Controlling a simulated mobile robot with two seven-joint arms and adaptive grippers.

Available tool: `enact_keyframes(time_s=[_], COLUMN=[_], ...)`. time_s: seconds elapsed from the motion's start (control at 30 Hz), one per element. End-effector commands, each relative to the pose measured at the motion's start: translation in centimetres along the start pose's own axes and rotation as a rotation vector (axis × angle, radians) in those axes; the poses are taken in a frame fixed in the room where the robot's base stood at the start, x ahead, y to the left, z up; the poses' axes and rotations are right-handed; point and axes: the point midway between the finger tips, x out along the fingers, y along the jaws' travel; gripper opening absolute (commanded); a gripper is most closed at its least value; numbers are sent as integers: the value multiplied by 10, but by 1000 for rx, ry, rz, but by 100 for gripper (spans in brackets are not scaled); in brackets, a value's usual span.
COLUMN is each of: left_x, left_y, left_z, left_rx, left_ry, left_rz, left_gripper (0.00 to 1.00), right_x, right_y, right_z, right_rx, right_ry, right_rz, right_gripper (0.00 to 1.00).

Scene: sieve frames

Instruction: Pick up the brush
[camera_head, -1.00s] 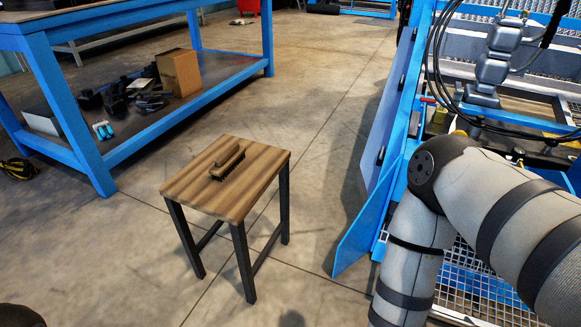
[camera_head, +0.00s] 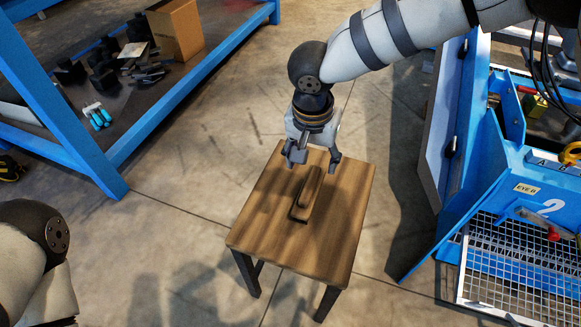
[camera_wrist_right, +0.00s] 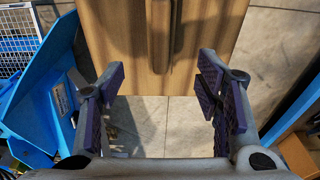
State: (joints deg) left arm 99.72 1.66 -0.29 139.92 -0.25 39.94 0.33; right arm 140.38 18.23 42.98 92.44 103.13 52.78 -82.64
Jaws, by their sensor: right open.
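The wooden brush (camera_head: 308,190) lies on the wooden top of a small stool (camera_head: 270,225), with a dark edge of bristles along its side. My right gripper (camera_head: 315,162) is open and empty above the far part of the stool top, just beyond the brush's far end in the head view. In the right wrist view the brush (camera_wrist_right: 160,38) shows at the top, ahead of the gap between the open fingers (camera_wrist_right: 168,92). It is partly cut off by the frame edge. My left gripper is out of view.
A blue-framed workbench (camera_head: 65,95) stands at the left, with a cardboard box (camera_head: 176,30) and dark parts on its lower shelf. A blue machine (camera_head: 500,180) with a wire mesh stands at the right. Bare floor surrounds the stool.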

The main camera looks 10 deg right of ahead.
Motion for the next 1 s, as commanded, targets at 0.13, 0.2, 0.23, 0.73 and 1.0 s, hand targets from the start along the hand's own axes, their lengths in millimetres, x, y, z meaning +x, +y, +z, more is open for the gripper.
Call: enact_keyframes(time_s=[0.13, 0.2, 0.23, 0.73, 1.0], left_x=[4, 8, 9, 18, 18], left_y=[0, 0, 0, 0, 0], left_z=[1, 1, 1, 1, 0], left_rx=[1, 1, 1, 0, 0], left_ry=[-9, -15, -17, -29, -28], left_rz=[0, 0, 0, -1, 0], left_gripper=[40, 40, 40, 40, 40], right_x=[19, 37, 44, 118, 118], right_y=[-1, -1, -1, -4, -4], right_z=[1, 2, 2, 10, 10], right_rx=[2, 1, 1, 2, 2], right_ry=[-8, -8, -7, -4, -3], right_rz=[-1, 0, 0, -3, -5], right_gripper=[58, 58, 58, 58, 47])
